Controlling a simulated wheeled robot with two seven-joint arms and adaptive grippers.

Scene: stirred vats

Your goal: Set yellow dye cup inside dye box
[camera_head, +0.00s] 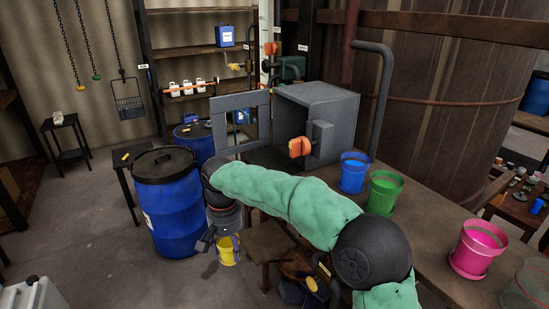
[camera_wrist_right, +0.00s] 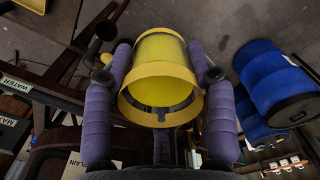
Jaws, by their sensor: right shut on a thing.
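The yellow dye cup (camera_head: 229,251) hangs in my right gripper (camera_head: 221,240), just right of a blue barrel and low in front of the work table. In the right wrist view the cup (camera_wrist_right: 160,85) sits between the two purple fingers of my right gripper (camera_wrist_right: 160,60), which are shut on it. The dye box (camera_head: 347,112) is a grey cabinet on the table's back part. Its door (camera_head: 241,122) stands open to the left, and an orange-handled fitting is at its front. My green-sleeved right arm crosses in front of the table. My left gripper is not in view.
Blue (camera_head: 354,172), green (camera_head: 383,192) and pink (camera_head: 478,248) cups stand on the table (camera_head: 430,240), right of the box. A lidded blue barrel (camera_head: 167,205) is close to my right gripper. A large brown vat (camera_head: 440,110) rises behind. Open floor (camera_head: 110,240) lies at left.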

